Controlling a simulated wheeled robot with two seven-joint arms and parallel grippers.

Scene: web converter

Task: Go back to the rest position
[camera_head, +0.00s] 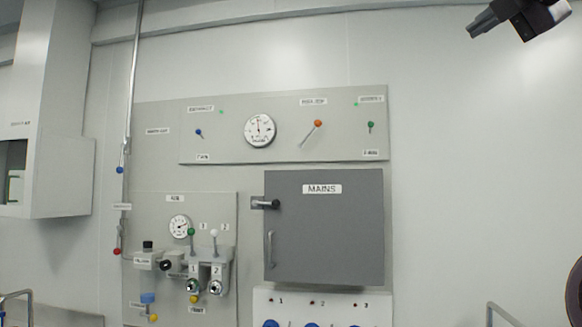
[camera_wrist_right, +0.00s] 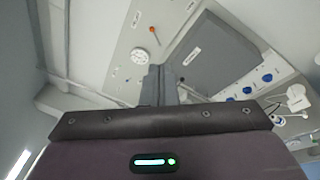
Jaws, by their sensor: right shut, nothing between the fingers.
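My right gripper (camera_head: 482,24) shows at the top right corner of the head view, raised against the bare wall and well apart from the panel. Its fingers are shut with nothing between them. In the right wrist view the closed fingers (camera_wrist_right: 159,86) point toward the panel, beyond the dark edge of my wrist. My left gripper is in neither view.
A grey MAINS cabinet (camera_head: 325,235) with a closed door stands below a gauge strip (camera_head: 225,148). Valves and a smaller gauge (camera_head: 180,227) are at lower left. A wall box (camera_head: 62,175) is at far left. Rails (camera_head: 500,312) show at the bottom. The right wall is mostly clear.

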